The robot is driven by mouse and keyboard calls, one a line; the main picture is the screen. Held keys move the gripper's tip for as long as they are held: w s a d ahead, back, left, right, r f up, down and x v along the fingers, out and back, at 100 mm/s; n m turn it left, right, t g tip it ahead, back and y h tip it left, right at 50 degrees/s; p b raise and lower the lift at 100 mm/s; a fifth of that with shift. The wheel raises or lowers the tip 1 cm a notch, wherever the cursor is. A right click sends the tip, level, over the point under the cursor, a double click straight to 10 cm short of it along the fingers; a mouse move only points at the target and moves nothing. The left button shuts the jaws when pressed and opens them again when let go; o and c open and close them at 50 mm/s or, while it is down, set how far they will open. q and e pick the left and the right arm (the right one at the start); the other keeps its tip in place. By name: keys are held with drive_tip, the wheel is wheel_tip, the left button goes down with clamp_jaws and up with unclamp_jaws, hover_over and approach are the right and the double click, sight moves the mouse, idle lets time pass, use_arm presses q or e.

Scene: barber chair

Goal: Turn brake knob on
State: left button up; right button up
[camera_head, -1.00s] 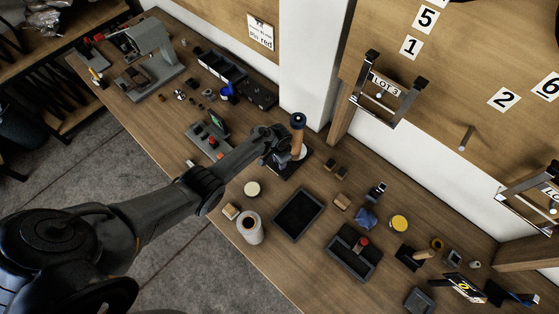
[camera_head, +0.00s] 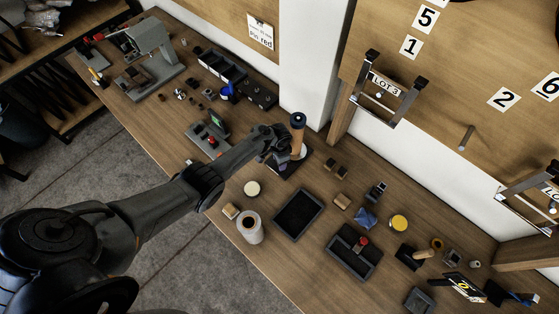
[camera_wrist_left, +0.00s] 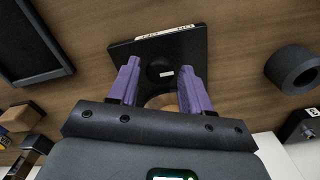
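The brake plate (camera_wrist_left: 190,50) is a dark square with a white label strip (camera_wrist_left: 168,32) along one edge; the lettering appears upside down. A round black knob (camera_wrist_left: 160,68) with a small white mark sits in its middle. My left gripper (camera_wrist_left: 159,70) is open, with its purple fingers on either side of the knob; I cannot tell whether they touch it. In the head view my left gripper (camera_head: 283,152) is over the dark plate (camera_head: 283,172) and hides the knob. A tan post with a black top (camera_head: 298,122) stands right beside it. My right gripper is not in view.
A black tray (camera_head: 298,215), white roll (camera_head: 250,228) and dark box with a red knob (camera_head: 352,262) lie nearer on the bench. A control box (camera_head: 207,140) is to the left. A dark ring (camera_wrist_left: 293,70) lies beside the plate in the wrist view.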

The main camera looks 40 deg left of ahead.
use_arm(q)
drive_tip(key=shift+o, duration=0.6)
wheel_tip(320, 180, up, 11)
drive_tip(key=p, duration=0.4)
drive_tip(key=shift+f, duration=0.1)
